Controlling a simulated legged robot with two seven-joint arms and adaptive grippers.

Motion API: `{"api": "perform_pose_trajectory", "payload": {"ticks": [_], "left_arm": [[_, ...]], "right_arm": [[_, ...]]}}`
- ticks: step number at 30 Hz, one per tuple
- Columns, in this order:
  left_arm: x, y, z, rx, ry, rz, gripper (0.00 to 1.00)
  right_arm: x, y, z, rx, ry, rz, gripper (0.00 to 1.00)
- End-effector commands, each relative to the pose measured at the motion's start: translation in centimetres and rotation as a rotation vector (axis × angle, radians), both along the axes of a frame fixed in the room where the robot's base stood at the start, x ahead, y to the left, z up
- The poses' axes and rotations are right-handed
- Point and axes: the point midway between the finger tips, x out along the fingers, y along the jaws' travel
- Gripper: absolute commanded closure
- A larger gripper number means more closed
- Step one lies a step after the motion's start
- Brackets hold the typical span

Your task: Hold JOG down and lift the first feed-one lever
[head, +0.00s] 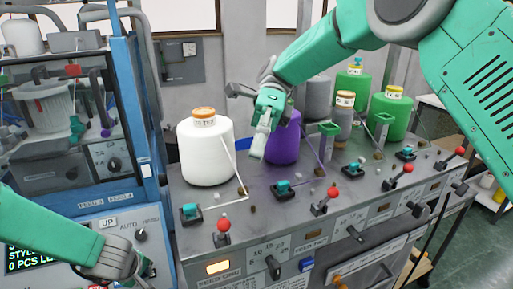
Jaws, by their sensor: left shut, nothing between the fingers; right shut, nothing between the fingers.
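The first feed position has a red-ball lever (223,227) on the deck in front of the white yarn cone (206,152). A plate below it reads FEED ONE (218,279), under a lit orange window. My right gripper (257,150) is shut and empty, pointing down between the white cone and the purple cone (283,140), above and behind that lever and apart from it. My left gripper (150,270) is shut at the lower left, over the control panel (85,228) with the display and the UP label. I cannot make out a JOG button; the gripper covers part of the panel.
More red-ball levers, such as this one (326,200), and teal-topped switches (191,212) run along the deck to the right. Black selector handles (273,266) project from the front face. Green cones (389,115) stand behind. A blue-framed cabinet (135,100) stands at left.

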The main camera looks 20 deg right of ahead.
Motion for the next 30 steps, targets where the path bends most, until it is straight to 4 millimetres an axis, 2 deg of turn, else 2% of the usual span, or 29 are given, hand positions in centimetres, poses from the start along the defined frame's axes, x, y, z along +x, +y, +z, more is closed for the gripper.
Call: {"api": "perform_pose_trajectory", "payload": {"ticks": [14, 17, 23, 30], "left_arm": [[0.0, 0.0, 0.0, -0.001, 0.001, 0.0, 1.0], [0.0, 0.0, 0.0, 0.0, 0.0, 0.0, 1.0], [0.0, 0.0, 0.0, 0.0, 0.0, 0.0, 1.0], [0.0, 0.0, -0.1, 0.001, 0.001, 0.0, 1.0]], "right_arm": [[0.2, -0.2, 0.4, 0.001, -0.001, 0.0, 1.0], [0.3, -0.2, 1.4, 0.001, -0.003, 0.001, 1.0], [0.3, -0.3, 5.6, 0.009, -0.006, 0.0, 1.0], [0.3, -0.3, 8.3, 0.008, 0.002, 0.002, 1.0]]}}
